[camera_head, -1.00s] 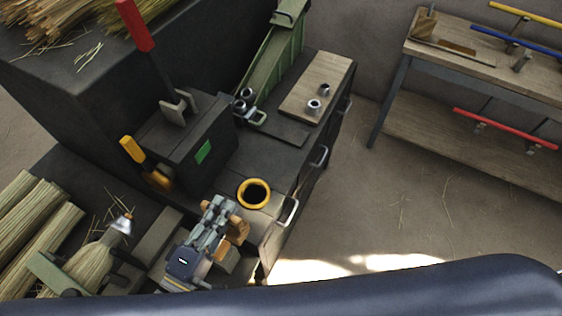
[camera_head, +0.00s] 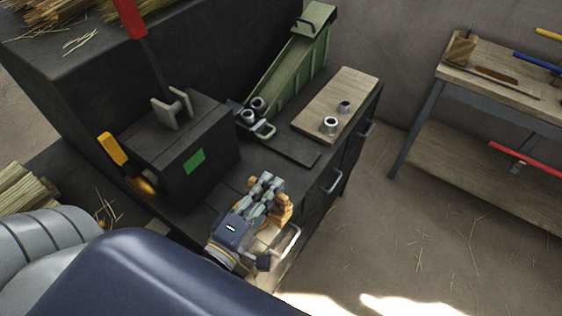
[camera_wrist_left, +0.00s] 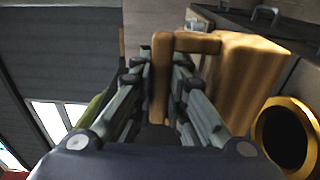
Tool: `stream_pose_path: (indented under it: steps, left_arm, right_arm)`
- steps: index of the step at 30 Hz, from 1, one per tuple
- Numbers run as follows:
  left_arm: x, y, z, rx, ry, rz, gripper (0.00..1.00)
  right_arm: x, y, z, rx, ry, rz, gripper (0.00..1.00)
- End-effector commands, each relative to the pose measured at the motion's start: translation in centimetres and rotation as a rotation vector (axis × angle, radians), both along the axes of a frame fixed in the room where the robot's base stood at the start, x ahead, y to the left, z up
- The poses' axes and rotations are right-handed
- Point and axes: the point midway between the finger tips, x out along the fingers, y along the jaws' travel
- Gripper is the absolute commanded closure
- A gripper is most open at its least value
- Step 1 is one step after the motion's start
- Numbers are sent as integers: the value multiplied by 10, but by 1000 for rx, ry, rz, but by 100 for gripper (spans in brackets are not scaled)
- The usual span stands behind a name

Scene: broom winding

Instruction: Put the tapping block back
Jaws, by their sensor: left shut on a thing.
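The tapping block is a tan wooden block (camera_head: 285,208) with a smaller wooden grip piece. My left gripper (camera_head: 268,184) is shut on it above the near end of the dark bench top. In the left wrist view, the gripper's fingers (camera_wrist_left: 160,85) close on the narrow wooden grip, and the larger block (camera_wrist_left: 240,75) sticks out to the right. A yellow-rimmed round opening (camera_wrist_left: 264,122) lies right of the block in that view. My right gripper is not in view.
A dark box (camera_head: 195,150) with a red-handled lever (camera_head: 132,18) and a yellow handle (camera_head: 112,149) stands left of the gripper. A side table (camera_head: 490,85) stands right across open floor.

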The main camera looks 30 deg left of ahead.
Motion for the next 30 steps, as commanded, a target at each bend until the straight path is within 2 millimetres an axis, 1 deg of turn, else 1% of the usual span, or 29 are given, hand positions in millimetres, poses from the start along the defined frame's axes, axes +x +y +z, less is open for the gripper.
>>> stream_pose_path:
  steps: [1,9,12,15,20,22,24,27,30]
  left_arm:
    - [13,5,4,1,-9,1,100]
    - [72,29,-2,1,-7,0,100]
    - [91,36,-5,2,-6,-1,100]
    - [104,41,-7,1,-4,-1,100]
    - [114,46,-9,0,-4,-1,100]
    - [122,49,-9,0,-5,0,100]
    - [120,48,-25,2,3,-2,100]
    - [120,48,-38,0,0,-2,100]
    - [120,48,-44,0,-3,-1,100]
  right_arm:
    - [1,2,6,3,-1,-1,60]
    - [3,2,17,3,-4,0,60]
    - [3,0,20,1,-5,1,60]
    - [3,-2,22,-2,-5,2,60]
    - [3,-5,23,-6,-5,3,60]
    - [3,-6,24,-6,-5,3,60]
    - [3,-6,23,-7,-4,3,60]
    - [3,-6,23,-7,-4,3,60]
    - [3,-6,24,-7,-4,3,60]
